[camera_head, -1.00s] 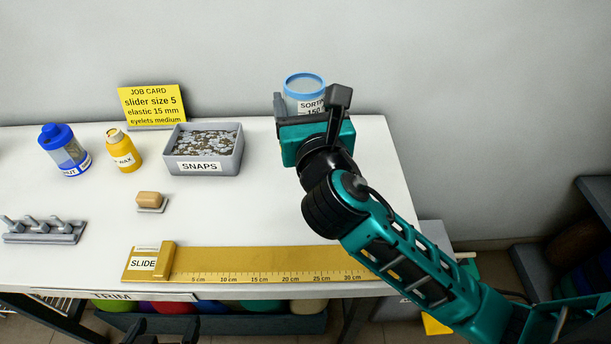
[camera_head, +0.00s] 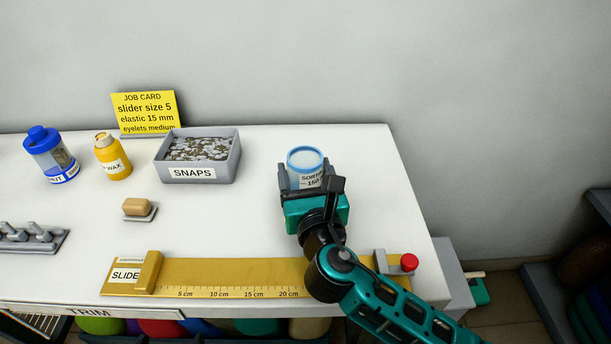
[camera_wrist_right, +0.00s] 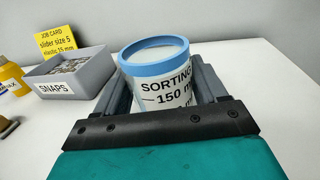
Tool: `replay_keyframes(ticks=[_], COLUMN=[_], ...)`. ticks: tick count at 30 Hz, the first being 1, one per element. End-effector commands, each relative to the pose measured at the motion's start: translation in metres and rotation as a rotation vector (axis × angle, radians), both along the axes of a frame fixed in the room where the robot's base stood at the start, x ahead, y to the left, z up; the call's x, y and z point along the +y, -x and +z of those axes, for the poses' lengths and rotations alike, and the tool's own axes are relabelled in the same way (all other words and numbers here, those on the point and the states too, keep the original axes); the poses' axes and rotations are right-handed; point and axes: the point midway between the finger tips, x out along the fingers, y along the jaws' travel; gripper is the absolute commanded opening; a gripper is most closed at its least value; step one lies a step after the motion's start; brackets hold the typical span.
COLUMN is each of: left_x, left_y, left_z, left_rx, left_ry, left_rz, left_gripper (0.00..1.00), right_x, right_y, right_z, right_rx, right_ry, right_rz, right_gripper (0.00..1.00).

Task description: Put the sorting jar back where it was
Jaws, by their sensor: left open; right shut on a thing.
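The sorting jar (camera_head: 307,174) is a clear jar with a light blue rim and a "SORTING 150" label. It stands upright at the back right of the white table. My right gripper (camera_head: 308,182) is shut on it, one finger on each side. In the right wrist view the jar (camera_wrist_right: 160,85) sits between the fingers with its label toward the camera. Its base is hidden, so I cannot tell whether it touches the table (camera_head: 255,220). My left gripper is not in view.
A grey SNAPS box (camera_head: 198,160) stands left of the jar, with a yellow job card (camera_head: 146,112) behind. A wax bottle (camera_head: 113,157) and blue container (camera_head: 52,154) are farther left. A yellow ruler (camera_head: 225,272) lies in front. The table around the jar is clear.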

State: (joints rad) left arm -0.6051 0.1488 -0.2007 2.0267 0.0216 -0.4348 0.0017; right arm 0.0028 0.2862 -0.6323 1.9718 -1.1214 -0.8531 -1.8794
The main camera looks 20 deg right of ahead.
Motion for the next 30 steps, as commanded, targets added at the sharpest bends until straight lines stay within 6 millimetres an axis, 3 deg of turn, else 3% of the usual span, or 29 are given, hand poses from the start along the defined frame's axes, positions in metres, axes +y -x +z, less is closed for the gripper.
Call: replay_keyframes(ticks=[7, 8, 15, 30], left_x=[-0.001, -0.001, -0.0004, 0.0032], left_y=[-0.0015, -0.0017, -0.002, -0.0028], left_z=[0.002, 0.0026, 0.0028, 0.0032], left_rx=[-0.008, -0.009, -0.01, -0.009], left_ry=[0.002, 0.002, 0.002, -0.005], left_rz=[-0.002, -0.002, 0.0, 0.005], left_gripper=[0.97, 0.97, 0.97, 0.97], right_x=[0.0001, 0.0001, 0.0001, -0.0031], right_y=[-0.0001, 0.0, 0.0, -0.0028], right_z=[-0.0027, -0.0023, -0.002, 0.0021], right_rx=[0.0, 0.0, 0.0, 0.0], right_ry=[0.001, 0.001, 0.0, 0.001], right_rz=[0.0, 0.0, 0.0, 0.002], right_gripper=[0.37, 0.73, 0.96, 0.97])
